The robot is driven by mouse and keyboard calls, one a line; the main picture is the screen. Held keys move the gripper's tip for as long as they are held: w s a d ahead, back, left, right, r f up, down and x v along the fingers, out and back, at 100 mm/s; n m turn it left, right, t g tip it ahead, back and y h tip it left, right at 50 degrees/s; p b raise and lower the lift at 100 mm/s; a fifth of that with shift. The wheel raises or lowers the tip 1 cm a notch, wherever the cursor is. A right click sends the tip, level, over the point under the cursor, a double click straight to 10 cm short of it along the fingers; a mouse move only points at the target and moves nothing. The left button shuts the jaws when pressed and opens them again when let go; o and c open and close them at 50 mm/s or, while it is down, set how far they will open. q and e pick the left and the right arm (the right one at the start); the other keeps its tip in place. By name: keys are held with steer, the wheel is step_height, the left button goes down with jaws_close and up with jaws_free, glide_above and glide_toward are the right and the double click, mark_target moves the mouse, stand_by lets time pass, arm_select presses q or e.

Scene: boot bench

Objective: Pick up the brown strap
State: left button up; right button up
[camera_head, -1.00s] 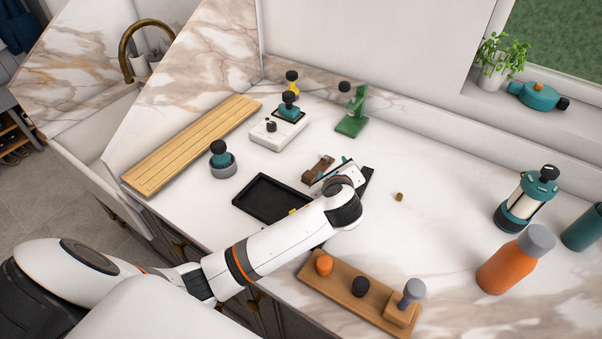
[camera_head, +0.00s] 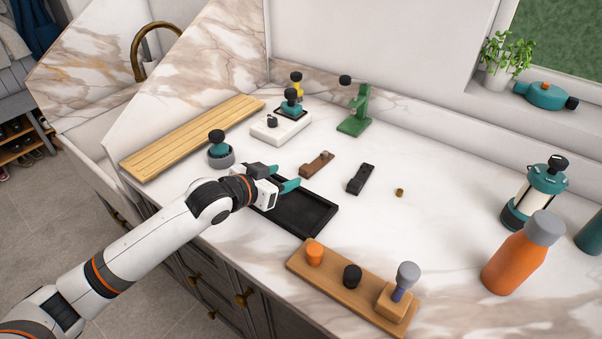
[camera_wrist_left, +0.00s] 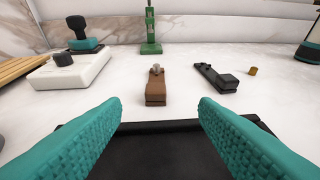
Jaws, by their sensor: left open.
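The brown strap (camera_head: 317,165) lies on the marble counter just behind the black tray (camera_head: 318,228). In the left wrist view the brown strap (camera_wrist_left: 156,88) is near the middle, ahead of and between the open fingers, with a small metal piece on top. My left gripper (camera_head: 287,178) is open and empty over the tray's back left part, left of and nearer than the strap. Its teal fingers (camera_wrist_left: 160,135) point toward the strap without touching it. A black strap (camera_head: 360,179) lies to the right of the brown one. My right gripper is not in view.
A white scale-like block (camera_head: 279,129) and a green stand (camera_head: 355,112) are behind. A small brass piece (camera_head: 399,192) lies right. A wooden rack (camera_head: 340,288) with tools is in front, and an orange bottle (camera_head: 514,262) stands right. Counter around the straps is clear.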

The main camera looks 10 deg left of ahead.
mark_target(306, 167)
arm_select(q)
steer(key=p+x, duration=0.1)
steer(key=x, duration=0.5)
steer(key=shift+w+f, duration=0.1)
steer(key=shift+w, duration=0.1)
steer(key=x, duration=0.4)
steer(key=shift+w+a+f+p, duration=0.1)
steer(key=shift+w+a+p, duration=0.15)
steer(key=shift+p, duration=0.15)
steer(key=shift+w+d+f, duration=0.3)
steer(key=shift+w, duration=0.2)
steer(key=c, duration=1)
